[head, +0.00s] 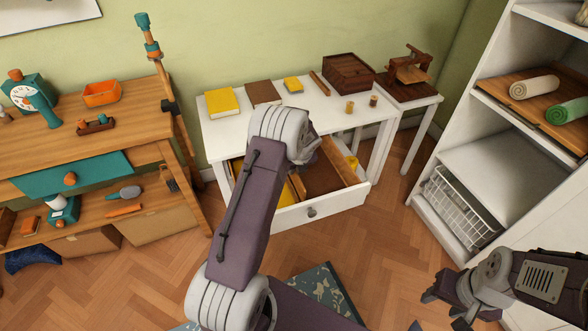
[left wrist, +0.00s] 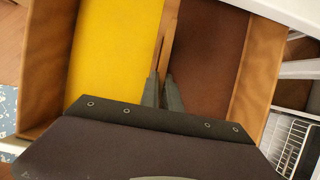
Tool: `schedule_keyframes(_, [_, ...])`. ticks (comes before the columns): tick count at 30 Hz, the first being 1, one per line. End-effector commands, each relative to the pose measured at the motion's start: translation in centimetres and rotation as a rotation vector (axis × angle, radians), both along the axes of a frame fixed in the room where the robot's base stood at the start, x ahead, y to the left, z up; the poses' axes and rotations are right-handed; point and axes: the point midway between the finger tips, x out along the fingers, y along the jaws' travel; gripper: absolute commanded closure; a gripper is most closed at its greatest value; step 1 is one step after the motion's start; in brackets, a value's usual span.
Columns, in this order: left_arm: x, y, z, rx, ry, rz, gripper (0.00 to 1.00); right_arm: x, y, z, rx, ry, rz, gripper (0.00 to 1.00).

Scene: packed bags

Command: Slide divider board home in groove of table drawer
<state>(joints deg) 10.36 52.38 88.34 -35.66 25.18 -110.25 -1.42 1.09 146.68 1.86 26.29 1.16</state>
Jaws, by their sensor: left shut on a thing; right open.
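The white table's drawer (head: 335,204) stands pulled open in the head view; its wooden side wall also shows in the left wrist view (left wrist: 47,65). The divider board (left wrist: 168,40) is a thin light-wood board standing on edge between a yellow area and a dark brown area. My left gripper (left wrist: 164,92) is shut on the near end of the board, inside the drawer outline. In the head view my left arm hides this gripper and most of the board. The groove is hidden, so I cannot tell how deep the board sits. My right gripper (head: 447,300) is open and empty above the floor.
The white tabletop (head: 220,128) bears a yellow book (head: 222,102), a brown book (head: 262,93), a dark wooden box (head: 348,72) and small pieces. A workbench (head: 140,105) stands left. A white shelf with a wire basket (head: 462,208) stands right. Floor before the drawer is partly free.

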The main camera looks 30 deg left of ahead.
Motion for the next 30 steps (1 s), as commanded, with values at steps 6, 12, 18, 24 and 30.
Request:
schedule_keyframes(6, [0.0, 0.0, 0.04, 0.0, 0.0, 0.0, 1.0, 0.01, 0.0, 0.03, 0.0, 0.0, 0.0, 0.51])
schedule_keyframes(12, [0.0, 0.0, 0.09, 0.0, 0.0, 0.0, 1.0, 0.01, 0.0, 0.12, 0.0, 0.0, 0.0, 0.51])
schedule_keyframes(18, [-0.02, 0.0, 0.23, -0.001, -0.001, 0.002, 1.0, 0.0, 0.0, 0.78, 0.0, 0.0, 0.0, 0.51])
schedule_keyframes(24, [-0.01, 0.0, 0.05, 0.0, 0.0, 0.001, 1.0, 0.0, 0.01, 0.75, 0.0, 0.0, 0.0, 0.51])
schedule_keyframes(30, [-0.01, 0.0, 0.05, 0.0, 0.0, 0.001, 1.0, 0.0, 0.01, 0.75, 0.0, 0.0, 0.0, 0.51])
